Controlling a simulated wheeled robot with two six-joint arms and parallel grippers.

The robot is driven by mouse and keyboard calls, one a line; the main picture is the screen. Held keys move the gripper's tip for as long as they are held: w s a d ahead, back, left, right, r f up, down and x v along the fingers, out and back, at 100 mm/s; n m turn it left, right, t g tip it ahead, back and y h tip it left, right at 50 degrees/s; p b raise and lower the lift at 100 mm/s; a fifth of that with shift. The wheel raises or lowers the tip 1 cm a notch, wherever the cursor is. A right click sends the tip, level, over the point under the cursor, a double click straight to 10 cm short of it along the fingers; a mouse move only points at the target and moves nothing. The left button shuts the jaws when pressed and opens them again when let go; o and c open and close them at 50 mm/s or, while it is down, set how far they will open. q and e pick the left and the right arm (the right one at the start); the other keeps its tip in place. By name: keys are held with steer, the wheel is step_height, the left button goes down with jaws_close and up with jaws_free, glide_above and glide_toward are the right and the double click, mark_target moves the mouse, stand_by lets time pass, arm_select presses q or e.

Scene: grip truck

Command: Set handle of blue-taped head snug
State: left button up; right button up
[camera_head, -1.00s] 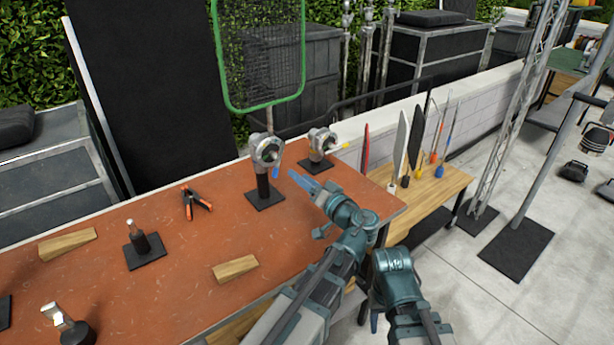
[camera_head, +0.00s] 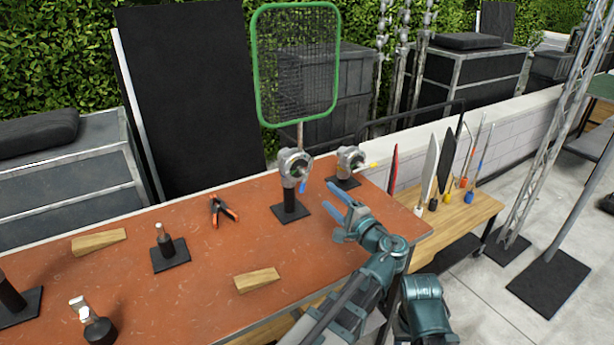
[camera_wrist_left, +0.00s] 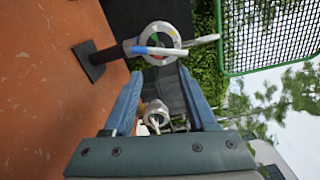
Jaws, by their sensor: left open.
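The blue-taped head (camera_head: 293,165) is a round grey grip head on a black post and square base, near the table's back edge. Its short handle shows blue tape (camera_head: 303,187) and hangs at its lower right. A green-framed mesh panel (camera_head: 297,65) rises above it. In the left wrist view the head (camera_wrist_left: 162,27) is above the fingers, its blue handle (camera_wrist_left: 155,50) crossing its lower side. My left gripper (camera_head: 333,199) is open and empty, right of the head and apart from it. My right gripper is not visible.
A similar head with a yellow-tipped handle (camera_head: 351,158) stands behind to the right; it also shows between my fingers (camera_wrist_left: 155,110). An orange-handled clamp (camera_head: 222,208), wooden wedges (camera_head: 257,280) and small posts lie left on the red-brown table (camera_head: 215,270).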

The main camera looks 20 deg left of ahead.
mark_target(308, 176)
arm_select(q)
steer(key=m, duration=1.3)
steer(key=x, duration=1.3)
steer(key=shift+w+a, duration=0.25)
jaws_close()
